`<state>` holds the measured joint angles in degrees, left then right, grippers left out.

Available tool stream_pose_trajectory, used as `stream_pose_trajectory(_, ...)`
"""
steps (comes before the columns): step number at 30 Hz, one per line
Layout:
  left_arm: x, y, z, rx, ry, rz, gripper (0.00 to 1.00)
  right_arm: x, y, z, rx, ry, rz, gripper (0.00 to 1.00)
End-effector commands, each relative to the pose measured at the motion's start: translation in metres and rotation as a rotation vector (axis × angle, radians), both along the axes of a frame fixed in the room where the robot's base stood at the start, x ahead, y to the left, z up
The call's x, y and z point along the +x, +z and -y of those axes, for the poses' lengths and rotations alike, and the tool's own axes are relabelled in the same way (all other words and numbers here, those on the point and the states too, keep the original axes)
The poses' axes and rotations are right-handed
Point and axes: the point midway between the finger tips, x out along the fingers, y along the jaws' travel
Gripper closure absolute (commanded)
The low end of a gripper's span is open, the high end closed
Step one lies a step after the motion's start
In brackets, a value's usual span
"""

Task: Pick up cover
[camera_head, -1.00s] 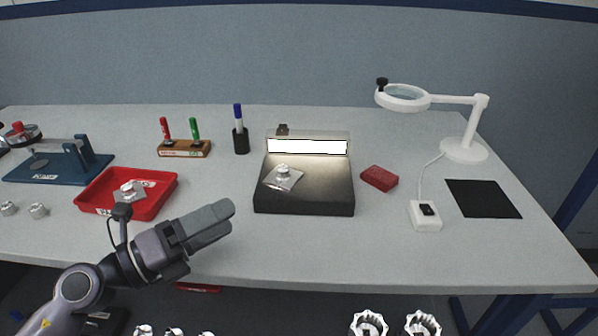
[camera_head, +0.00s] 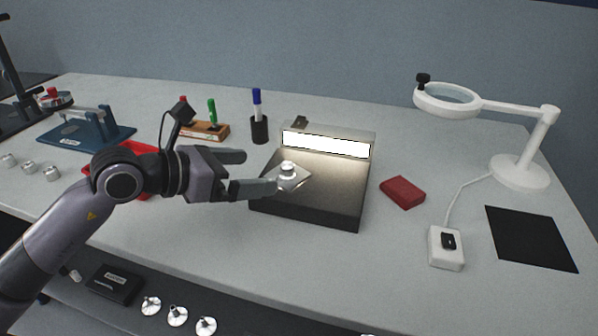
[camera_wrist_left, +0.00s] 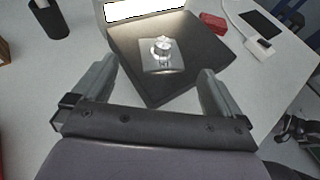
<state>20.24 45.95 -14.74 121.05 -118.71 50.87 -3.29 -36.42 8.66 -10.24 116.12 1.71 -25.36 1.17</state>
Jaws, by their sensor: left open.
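The cover is a square silvery metal plate with a round raised boss (camera_head: 290,175). It lies on the black top of the lit inspection stand (camera_head: 315,209). It also shows in the left wrist view (camera_wrist_left: 162,53), ahead of and between my fingers. My left gripper (camera_head: 262,171) is open and empty, its fingertips close to the cover on its left side. In the wrist view the left gripper (camera_wrist_left: 157,80) has its two fingers wide apart, with the cover beyond the tips. My right gripper is not in view.
A red tray (camera_head: 142,150), partly behind my arm, stands at left. A marker rack (camera_head: 207,131) and pen cup (camera_head: 259,130) stand behind. A red block (camera_head: 402,192), white switch box (camera_head: 446,248), black mat (camera_head: 531,238) and magnifier lamp (camera_head: 520,172) are at right. The front table area is clear.

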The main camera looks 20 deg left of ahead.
Motion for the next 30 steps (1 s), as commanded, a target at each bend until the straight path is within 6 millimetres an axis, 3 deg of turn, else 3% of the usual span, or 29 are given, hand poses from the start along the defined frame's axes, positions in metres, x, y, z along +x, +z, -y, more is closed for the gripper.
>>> stream_pose_trajectory(20, 0.047, -0.02, 0.043, 0.006, 0.002, 0.004, 0.0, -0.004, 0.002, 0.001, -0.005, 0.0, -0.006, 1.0)
stream_pose_trajectory(29, 0.05, -0.023, 0.045, 0.009, 0.001, 0.005, 0.0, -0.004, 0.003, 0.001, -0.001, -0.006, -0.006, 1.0)
stream_pose_trajectory(30, 0.05, -0.023, 0.045, 0.008, 0.002, 0.004, 0.1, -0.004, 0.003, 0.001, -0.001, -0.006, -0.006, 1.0)
